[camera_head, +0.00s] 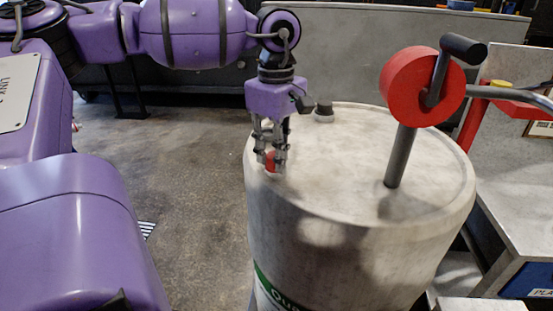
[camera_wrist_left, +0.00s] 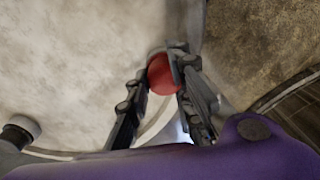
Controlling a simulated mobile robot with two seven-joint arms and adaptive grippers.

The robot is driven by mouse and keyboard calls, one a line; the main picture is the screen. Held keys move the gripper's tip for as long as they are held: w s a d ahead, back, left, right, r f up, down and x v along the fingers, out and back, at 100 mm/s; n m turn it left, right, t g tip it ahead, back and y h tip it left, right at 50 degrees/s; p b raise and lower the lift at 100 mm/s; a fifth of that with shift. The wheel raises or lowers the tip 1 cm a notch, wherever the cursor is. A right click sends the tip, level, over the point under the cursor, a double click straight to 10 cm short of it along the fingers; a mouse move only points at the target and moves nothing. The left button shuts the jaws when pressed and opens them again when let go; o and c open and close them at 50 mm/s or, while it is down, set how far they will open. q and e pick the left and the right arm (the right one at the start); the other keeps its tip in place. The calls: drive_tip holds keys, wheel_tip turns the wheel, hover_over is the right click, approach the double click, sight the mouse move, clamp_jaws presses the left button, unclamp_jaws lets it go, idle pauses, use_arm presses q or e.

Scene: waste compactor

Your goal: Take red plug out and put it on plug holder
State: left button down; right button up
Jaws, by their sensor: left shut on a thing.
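The red plug (camera_head: 271,160) is at the left edge of the top of a grey drum (camera_head: 330,150). My left gripper (camera_head: 271,158) comes down on it from above, with its fingers on both sides of the plug. In the left wrist view the red plug (camera_wrist_left: 162,75) shows as a round red cap between the fingers (camera_wrist_left: 160,85), near the drum's rim. The fingers are shut on it. I cannot tell whether the plug still sits in its hole. My right gripper is not in view. I cannot make out the plug holder for sure.
A dark post with a red wheel and handle (camera_head: 408,88) rises from the drum's right side. A small grey fitting (camera_head: 323,113) stands at the back of the drum top. A grey table (camera_head: 520,170) is at the right. The floor left of the drum is clear.

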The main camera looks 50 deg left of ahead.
use_arm(q)
drive_tip(key=n, duration=0.5)
drive_tip(key=shift+s+a+f+p, duration=0.15)
drive_tip(key=shift+s+p, duration=0.15)
drive_tip(key=shift+s, duration=0.05)
drive_tip(key=n, duration=0.3)
drive_tip(key=shift+s+n, duration=0.1)
drive_tip(key=shift+n, duration=1)
